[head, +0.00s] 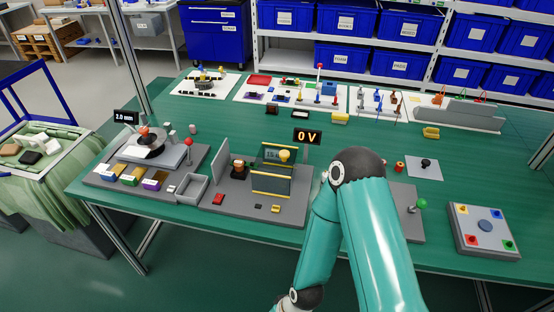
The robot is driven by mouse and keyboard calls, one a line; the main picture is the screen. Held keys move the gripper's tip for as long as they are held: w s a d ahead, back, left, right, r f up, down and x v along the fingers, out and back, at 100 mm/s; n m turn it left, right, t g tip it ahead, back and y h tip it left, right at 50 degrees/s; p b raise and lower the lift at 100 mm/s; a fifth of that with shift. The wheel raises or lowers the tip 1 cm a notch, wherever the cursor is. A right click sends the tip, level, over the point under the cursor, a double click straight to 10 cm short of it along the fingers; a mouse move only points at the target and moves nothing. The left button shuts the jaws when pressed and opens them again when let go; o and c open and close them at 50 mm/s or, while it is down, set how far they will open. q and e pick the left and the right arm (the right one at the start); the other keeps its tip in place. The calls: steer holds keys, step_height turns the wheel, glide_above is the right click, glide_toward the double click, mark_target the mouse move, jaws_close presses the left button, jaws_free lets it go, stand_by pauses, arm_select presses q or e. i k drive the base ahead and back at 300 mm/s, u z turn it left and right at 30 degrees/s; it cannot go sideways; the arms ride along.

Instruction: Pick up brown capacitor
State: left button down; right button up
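I cannot tell for certain which part is the brown capacitor. A dark brown round part (238,168) sits on the grey tester base (250,212), in front of an upright grey plate. Small brown upright parts (392,98) stand on a white mat at the back right. My teal arm rises from the bottom centre and bends back down over the table. No gripper fingers show, and the arm hides part of the table.
A "0 V" display (307,136) stands behind the tester. A scale-like station (150,150) with coloured blocks is at left. A grey board with coloured squares (484,230) is at right. Blue bins line shelves behind. Bare green table (445,205) shows right of the arm.

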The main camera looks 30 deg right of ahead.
mark_target(238, 164)
steer(key=k, duration=1.1)
steer(key=z, duration=0.35)
steer(key=i, duration=1.75)
steer(key=u, duration=0.65)
